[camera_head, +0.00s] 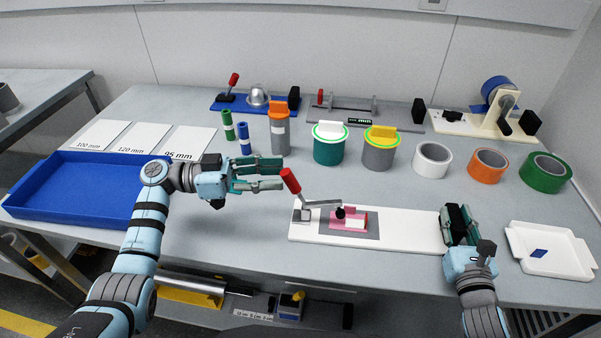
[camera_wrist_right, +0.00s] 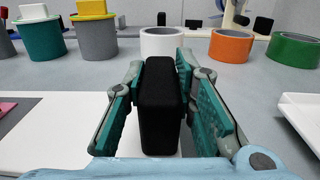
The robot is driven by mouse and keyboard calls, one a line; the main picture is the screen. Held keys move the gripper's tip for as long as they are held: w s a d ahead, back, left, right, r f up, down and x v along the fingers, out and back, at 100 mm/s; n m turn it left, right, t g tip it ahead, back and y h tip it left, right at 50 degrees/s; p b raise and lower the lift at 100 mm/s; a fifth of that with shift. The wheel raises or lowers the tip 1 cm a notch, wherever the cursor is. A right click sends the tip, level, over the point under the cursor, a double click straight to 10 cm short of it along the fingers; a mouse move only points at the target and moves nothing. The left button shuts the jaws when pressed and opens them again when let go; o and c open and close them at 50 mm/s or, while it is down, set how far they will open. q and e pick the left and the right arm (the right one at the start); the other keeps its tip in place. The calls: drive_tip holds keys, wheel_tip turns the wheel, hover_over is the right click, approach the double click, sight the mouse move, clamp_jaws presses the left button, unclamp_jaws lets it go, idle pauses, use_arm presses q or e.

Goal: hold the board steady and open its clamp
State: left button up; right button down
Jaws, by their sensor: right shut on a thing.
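The white board (camera_head: 405,232) lies on the front of the table in the head view. Its clamp (camera_head: 323,203) has a red-tipped handle (camera_head: 291,181) that leans up and to the left, and its arm reaches over a pink piece (camera_head: 353,217) on a grey pad. My right gripper (camera_head: 459,222) is shut on a black block (camera_head: 458,218) at the board's right end; the block also fills the jaws in the right wrist view (camera_wrist_right: 160,105).
A blue tray (camera_head: 35,207) is at the left and a small white tray (camera_head: 576,263) at the right. Behind the board stand lidded canisters (camera_head: 330,150) and tape rolls (camera_head: 432,160). Blue and green cylinders (camera_head: 244,139) stand behind my left gripper.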

sight(286, 172)
use_arm(q)
drive_tip(key=d, duration=0.3)
drive_tip(key=shift+w+d, duration=0.3)
clamp_jaws()
drive_tip(key=shift+a, duration=0.1)
